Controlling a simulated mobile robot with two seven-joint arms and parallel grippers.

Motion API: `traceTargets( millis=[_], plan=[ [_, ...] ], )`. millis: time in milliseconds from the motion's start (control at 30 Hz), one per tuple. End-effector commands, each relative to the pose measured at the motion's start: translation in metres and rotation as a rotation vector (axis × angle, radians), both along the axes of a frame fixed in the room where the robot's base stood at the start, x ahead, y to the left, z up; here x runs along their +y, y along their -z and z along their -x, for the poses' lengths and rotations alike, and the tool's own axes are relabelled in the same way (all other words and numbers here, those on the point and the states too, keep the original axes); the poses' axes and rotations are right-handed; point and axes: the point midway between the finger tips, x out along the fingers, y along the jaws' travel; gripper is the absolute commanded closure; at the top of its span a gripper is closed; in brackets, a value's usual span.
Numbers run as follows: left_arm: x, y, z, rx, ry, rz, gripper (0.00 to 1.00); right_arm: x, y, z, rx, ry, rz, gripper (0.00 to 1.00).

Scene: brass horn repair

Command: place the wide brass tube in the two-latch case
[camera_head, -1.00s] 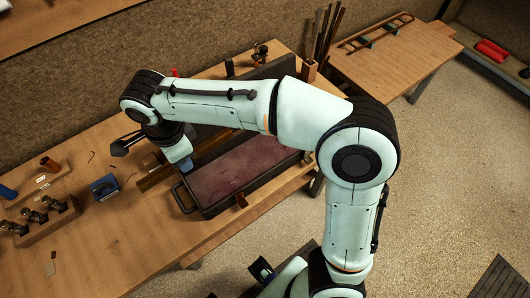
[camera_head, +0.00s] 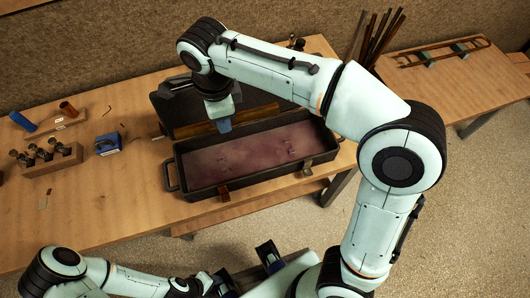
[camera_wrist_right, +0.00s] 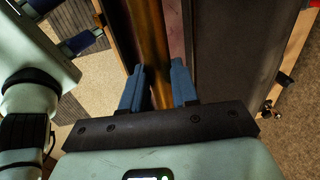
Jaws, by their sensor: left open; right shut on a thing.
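The two-latch case (camera_head: 175,165) lies open on the bench, its red-purple lining bare and its dark lid (camera_head: 168,108) standing at the back. Two latches show on its front, a left one (camera_head: 224,194) and a right one (camera_head: 307,170). My right gripper (camera_head: 224,127) is shut on the wide brass tube (camera_head: 255,115), which runs lengthwise along the case's rear side. In the right wrist view the tube (camera_wrist_right: 155,45) passes between the blue fingers (camera_wrist_right: 157,88). I cannot tell its exact height above the case. My left gripper (camera_head: 247,268) is open and empty in front of the bench.
A wooden block with several valves (camera_head: 45,157), a blue tool (camera_head: 108,143), a blue cylinder (camera_head: 22,121) and a copper-coloured cylinder (camera_head: 69,109) stand left on the bench. Rods (camera_head: 380,38) stand at the back right. The front left of the bench is mostly clear.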

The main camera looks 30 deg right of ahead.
Motion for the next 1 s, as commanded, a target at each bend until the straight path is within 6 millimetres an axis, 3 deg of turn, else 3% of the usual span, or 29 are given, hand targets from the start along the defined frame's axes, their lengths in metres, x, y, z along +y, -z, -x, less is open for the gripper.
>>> traceTargets(
  millis=[167, 700, 1000],
  plan=[
    [0.0, 0.003, 0.001, 0.002, 0.0, -0.001, 0.57, -0.001, 0.01, 0.0, 0.004, 0.004, 0.002, 1.0],
    [0.0, 0.027, 0.006, 0.004, -0.002, -0.001, 0.57, -0.001, 0.141, 0.001, 0.005, 0.005, 0.001, 1.0],
    [0.0, 0.03, 0.004, -0.003, -0.003, -0.002, 0.57, -0.001, 0.172, 0.0, 0.003, 0.003, 0.001, 1.0]
  ],
)
